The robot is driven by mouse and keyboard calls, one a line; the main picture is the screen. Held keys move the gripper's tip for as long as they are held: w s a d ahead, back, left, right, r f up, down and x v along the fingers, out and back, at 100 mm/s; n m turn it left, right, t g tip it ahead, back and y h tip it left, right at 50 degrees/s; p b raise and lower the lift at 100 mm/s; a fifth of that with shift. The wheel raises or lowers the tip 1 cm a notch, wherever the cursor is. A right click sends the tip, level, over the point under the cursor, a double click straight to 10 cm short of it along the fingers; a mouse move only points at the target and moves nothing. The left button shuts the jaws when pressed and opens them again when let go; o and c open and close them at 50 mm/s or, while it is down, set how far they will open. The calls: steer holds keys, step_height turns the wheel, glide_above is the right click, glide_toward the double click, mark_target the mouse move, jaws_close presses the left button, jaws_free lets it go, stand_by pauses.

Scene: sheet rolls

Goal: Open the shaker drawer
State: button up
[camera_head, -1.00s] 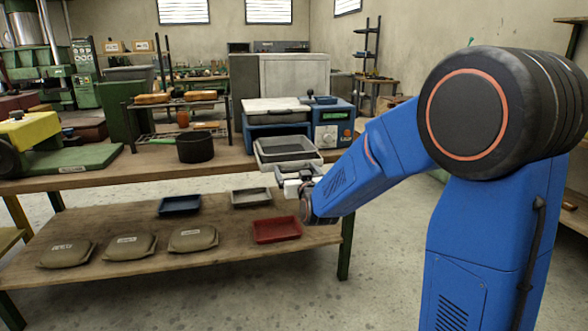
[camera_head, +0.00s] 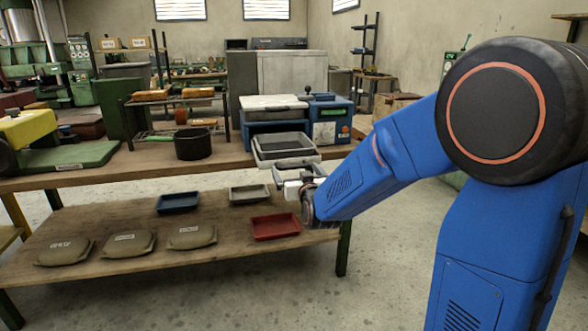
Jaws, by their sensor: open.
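The shaker (camera_head: 330,126) is a blue machine with a pale top plate and a dark knob, on the bench at centre right. Its drawer (camera_head: 286,161), a grey tray-like box, stands pulled out from the shaker's front and reaches past the bench edge. My gripper (camera_head: 281,179) is open, just below and in front of the drawer's front edge. It looks empty. A small gap seems to show between the fingers and the drawer, but contact is hard to judge. The drawer's handle cannot be made out.
A dark pot (camera_head: 193,144) stands on the bench left of the shaker. On the lower shelf (camera_head: 120,213) lie a red tray (camera_head: 275,227), a blue tray (camera_head: 178,202), a grey tray (camera_head: 249,194) and labelled sandbags (camera_head: 192,236). The floor in front is clear.

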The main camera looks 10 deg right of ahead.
steer(key=s, duration=0.9)
steer(key=shift+s, duration=0.1)
steer(key=s+d+f+g, duration=0.2)
steer(key=s+g, duration=0.2)
steer(key=s, duration=0.8)
steer(key=s+d+f+g, duration=0.2)
steer(key=s+f+g, duration=0.1)
steer(key=s, duration=0.9)
steer(key=s+d+f+g, duration=0.2)
steer(key=s+g, duration=0.4)
steer(key=s, duration=0.6)
steer(key=shift+d+f, duration=0.15)
steer(key=shift+f, duration=0.25)
